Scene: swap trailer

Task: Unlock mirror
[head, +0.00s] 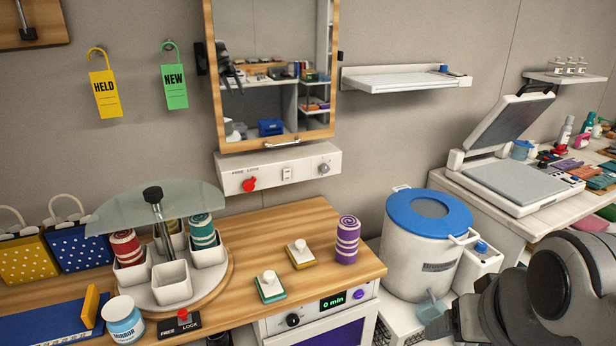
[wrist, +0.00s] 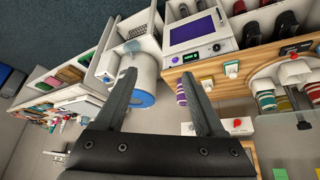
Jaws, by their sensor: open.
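The mirror (head: 275,75) hangs on the wall in a wooden frame with a small handle at its bottom edge. Below it is a white box (head: 305,169) marked FREE and LOCK, with a red knob (head: 249,184) under the words. The knob's exact setting is too small to tell. In the wrist view the red knob (wrist: 238,124) shows just right of my right finger. My gripper (wrist: 158,76) is open, with nothing held between its fingers. In the head view only my dark arm shows at lower right; the gripper is out of that picture.
A wooden counter (head: 315,222) below carries a carousel with a glass shield (head: 120,205), stamps, a purple striped roll (head: 347,240) and another FREE/LOCK switch (head: 181,322). A blue-lidded bin (head: 400,255) stands to its right. The wall before the mirror box is clear.

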